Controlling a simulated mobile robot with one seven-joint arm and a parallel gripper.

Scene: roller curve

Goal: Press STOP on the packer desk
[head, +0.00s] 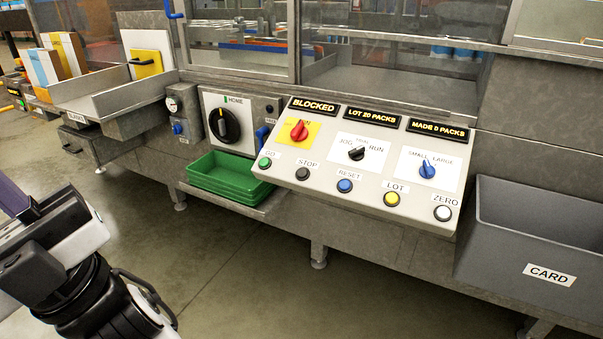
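The packer desk (321,193) is a sloped pale panel in the middle of the head view. The STOP button (303,173) is a round black button below its STOP label, between the green GO button (265,163) and the blue RESET button (345,186). Nothing covers it. My arm shows at the lower left, well apart from the desk. The gripper's fingertips cannot be made out there, so I cannot see whether it is open or shut.
The desk also has a yellow LOT button (391,199), a white ZERO button (442,213), a red knob (299,130) and lit displays, one reading BLOCKED (313,105). Green trays (222,178) sit left of it, a grey CARD bin (540,240) right. Open floor lies in front.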

